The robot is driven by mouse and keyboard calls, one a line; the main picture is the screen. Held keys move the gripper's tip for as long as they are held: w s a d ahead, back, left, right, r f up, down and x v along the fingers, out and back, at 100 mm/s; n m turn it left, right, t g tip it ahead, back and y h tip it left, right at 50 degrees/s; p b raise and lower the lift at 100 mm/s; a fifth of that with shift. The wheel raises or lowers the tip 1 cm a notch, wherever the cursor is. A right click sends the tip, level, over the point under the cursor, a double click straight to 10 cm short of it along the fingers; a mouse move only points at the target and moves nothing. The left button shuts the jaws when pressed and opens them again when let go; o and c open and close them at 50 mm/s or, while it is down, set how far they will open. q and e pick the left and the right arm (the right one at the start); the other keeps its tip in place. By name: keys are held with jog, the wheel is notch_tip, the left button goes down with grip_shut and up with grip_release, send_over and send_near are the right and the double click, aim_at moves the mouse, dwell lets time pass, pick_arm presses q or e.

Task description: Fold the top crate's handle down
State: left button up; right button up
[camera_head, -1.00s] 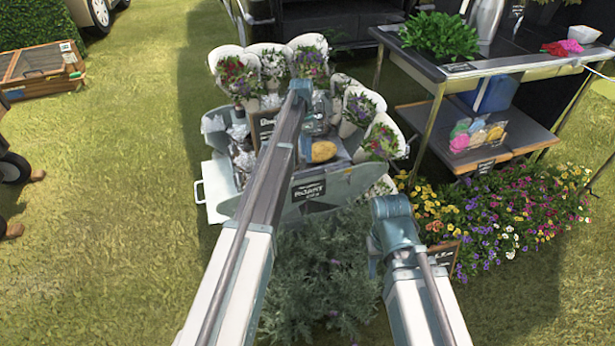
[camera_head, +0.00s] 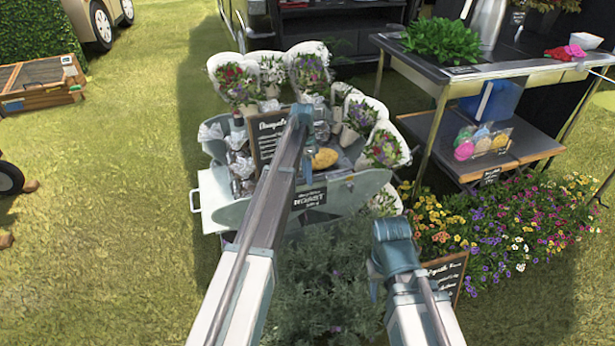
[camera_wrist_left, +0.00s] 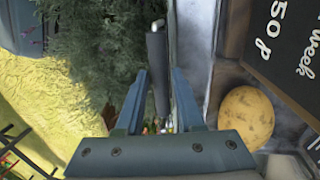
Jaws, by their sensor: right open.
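In the left wrist view a dark grey cylindrical handle grip (camera_wrist_left: 157,85) with a bright metal end lies between the fingers of my left gripper (camera_wrist_left: 160,72). The fingers are apart, with gaps on both sides of the grip. A pale grey metal edge (camera_wrist_left: 196,50) runs just to the right of it. In the head view the grey metal crate-like stand (camera_head: 345,193) holds the flower display. I cannot tell which part is the top crate.
A yellow potato-like item (camera_head: 324,157) and a chalkboard sign (camera_head: 268,140) are close to my left arm. White-wrapped bouquets (camera_head: 384,147) ring the stand. Bushy green plants (camera_head: 325,270) stand in front. A table (camera_head: 500,68) and flowers (camera_head: 520,220) are at right; open grass lies left.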

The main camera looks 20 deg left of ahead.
pick_arm(q)
grip_shut()
jog(key=shift+s, duration=0.1)
